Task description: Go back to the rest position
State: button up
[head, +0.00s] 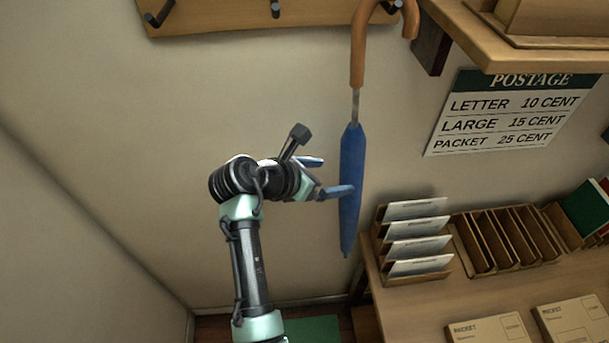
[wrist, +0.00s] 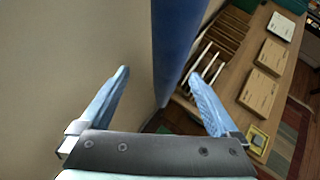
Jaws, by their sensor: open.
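A closed blue umbrella (head: 351,180) with a brown hooked handle (head: 358,50) hangs upright on a wall peg. My gripper (head: 329,176) is at the left of the blue umbrella's middle, fingers pointing toward it. In the wrist view my gripper (wrist: 160,75) is open, with its two light blue fingers spread wide and nothing held. The umbrella (wrist: 178,40) shows there beyond the fingertips, between them and nearer the right one. Whether a fingertip touches the umbrella, I cannot tell.
A wooden peg rail (head: 230,20) is above. At right are a shelf (head: 470,42), a postage sign (head: 500,115), a letter rack (head: 415,240) and a desk (head: 420,312) with packets (head: 488,330). The wall left of my arm is bare.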

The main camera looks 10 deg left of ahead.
jog(key=b+v, duration=0.2)
jog(key=v, duration=0.8)
jog(key=w+d+r+m+t+y+b, duration=0.1)
jog(key=w+d+r+m+t+y, duration=0.15)
jog(key=r+m+t, duration=0.55)
jog(key=w+d+r+m+t+y+b, duration=0.1)
jog(key=w+r+m+y+b, duration=0.15)
jog(key=r+m, duration=0.7)
jog(key=s+d+r+m+t, duration=0.2)
jog(key=s+r+m+t, duration=0.1)
jog(key=s+r, duration=0.2)
jog(key=s+d+r+m+t+y, duration=0.1)
jog(key=s+d+r+m+t, duration=0.1)
jog(key=s+r, duration=0.4)
jog(key=s+d+r+m+t+b, duration=0.1)
jog(key=s+r+m+t, duration=0.3)
jog(key=r, duration=0.7)
jog(key=shift+s+d+r+m+t+y, duration=0.35)
jog(key=shift+s+d+m, duration=0.3)
jog(key=shift+m, duration=0.3)
jog(key=shift+a, duration=0.15)
